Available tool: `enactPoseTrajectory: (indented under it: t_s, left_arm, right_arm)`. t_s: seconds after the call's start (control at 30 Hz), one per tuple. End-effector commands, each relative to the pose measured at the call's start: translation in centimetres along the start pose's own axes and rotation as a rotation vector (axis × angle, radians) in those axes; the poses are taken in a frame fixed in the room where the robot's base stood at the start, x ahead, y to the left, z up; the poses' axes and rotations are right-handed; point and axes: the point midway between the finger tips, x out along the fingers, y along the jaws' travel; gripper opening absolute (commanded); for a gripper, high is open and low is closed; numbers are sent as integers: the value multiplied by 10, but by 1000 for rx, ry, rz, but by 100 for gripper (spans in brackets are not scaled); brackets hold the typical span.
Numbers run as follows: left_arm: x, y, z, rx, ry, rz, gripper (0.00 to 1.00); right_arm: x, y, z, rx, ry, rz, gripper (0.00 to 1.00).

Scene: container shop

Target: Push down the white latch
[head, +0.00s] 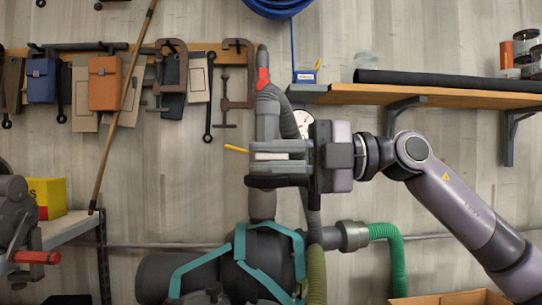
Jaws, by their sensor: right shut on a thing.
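My right gripper (262,164) reaches in from the right at the middle of the head view, in front of a grey vertical pipe (267,118). Its fingers are shut on a pale, whitish piece (268,156) that shows as a thin strip between them. This appears to be the white latch; most of it is hidden by the fingers. The pipe has a red part (262,78) near its top and runs down to a dark tank with teal straps (265,262). My left gripper is not in view.
A wooden shelf (420,96) with a black roll (450,80) is above my right arm. Pouches and clamps hang at the upper left. A green hose (390,250) and a cardboard box (445,299) are at the lower right. A red-handled machine (15,225) stands at the left.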

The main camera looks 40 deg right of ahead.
Motion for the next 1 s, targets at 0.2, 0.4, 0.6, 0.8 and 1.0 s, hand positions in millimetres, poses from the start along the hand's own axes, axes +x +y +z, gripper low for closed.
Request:
enactPoseTrajectory:
  t_s: [0.2, 0.4, 0.6, 0.8, 1.0]
  left_arm:
    - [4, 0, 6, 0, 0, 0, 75]
    - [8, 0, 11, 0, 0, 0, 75]
    - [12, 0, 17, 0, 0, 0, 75]
    - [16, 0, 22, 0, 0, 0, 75]
    - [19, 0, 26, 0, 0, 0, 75]
  right_arm:
    - [0, -11, 1, -140, 1, -1, 0]
    - [0, -21, 4, -323, 0, -1, 0]
    - [0, -30, 8, -514, 1, -1, 0]
    - [0, -38, 14, -703, 1, 0, 0]
    - [0, -45, 21, -887, 1, 1, 0]
